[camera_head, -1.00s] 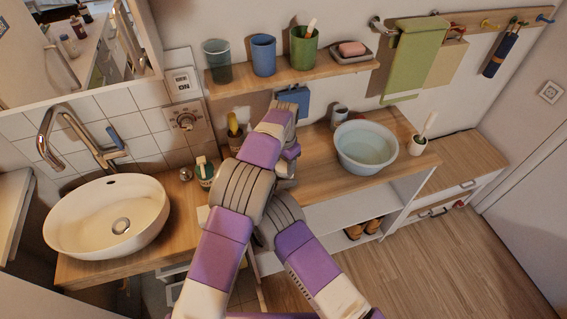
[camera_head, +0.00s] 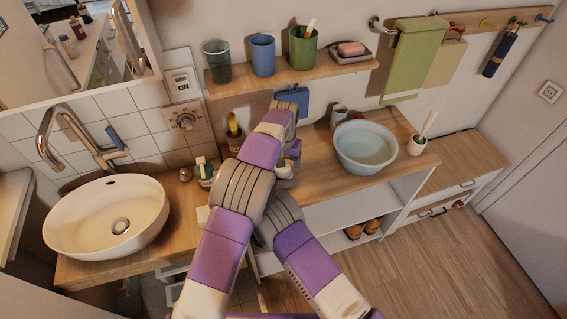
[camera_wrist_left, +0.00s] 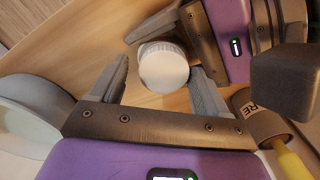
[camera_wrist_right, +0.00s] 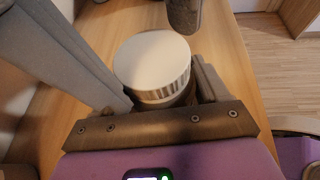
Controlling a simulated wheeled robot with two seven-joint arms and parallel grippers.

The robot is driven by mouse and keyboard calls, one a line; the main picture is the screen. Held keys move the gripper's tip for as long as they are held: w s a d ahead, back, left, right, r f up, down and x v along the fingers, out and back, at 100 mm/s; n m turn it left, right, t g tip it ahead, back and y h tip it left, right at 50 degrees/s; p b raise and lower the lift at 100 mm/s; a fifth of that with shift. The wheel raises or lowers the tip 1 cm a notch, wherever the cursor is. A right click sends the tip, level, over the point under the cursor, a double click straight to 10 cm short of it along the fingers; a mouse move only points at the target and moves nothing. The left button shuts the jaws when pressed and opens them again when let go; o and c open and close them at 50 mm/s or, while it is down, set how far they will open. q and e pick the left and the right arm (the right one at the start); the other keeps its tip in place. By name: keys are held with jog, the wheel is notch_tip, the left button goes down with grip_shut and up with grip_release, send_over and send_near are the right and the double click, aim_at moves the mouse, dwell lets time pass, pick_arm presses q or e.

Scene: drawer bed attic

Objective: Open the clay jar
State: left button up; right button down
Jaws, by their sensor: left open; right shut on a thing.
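My right gripper (camera_wrist_right: 160,88) is shut on the jar, one finger on each side. In the left wrist view the pale round lid (camera_wrist_left: 164,66) lies between the spread fingers of my left gripper (camera_wrist_left: 160,82). The left gripper is open; I cannot tell whether its fingers touch the lid.
A brown labelled cup (camera_wrist_left: 250,105) is close to my left gripper. A shelf with cups (camera_head: 290,77) is above; a sink (camera_head: 107,216) is left.

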pick_arm(q)
jog(key=shift+a, duration=0.25)
jog(key=shift+r, duration=2.25)
jog(key=shift+c, duration=0.3)
jog(key=shift+d+r+m, duration=0.15)
jog(key=shift+r+m, duration=0.5)
jog(key=shift+m, duration=0.45)
notch_tip(320, 180, up, 2)
jog(key=m, duration=0.4)
jog(key=shift+f, duration=3.95)
jog(key=shift+c, duration=0.3)
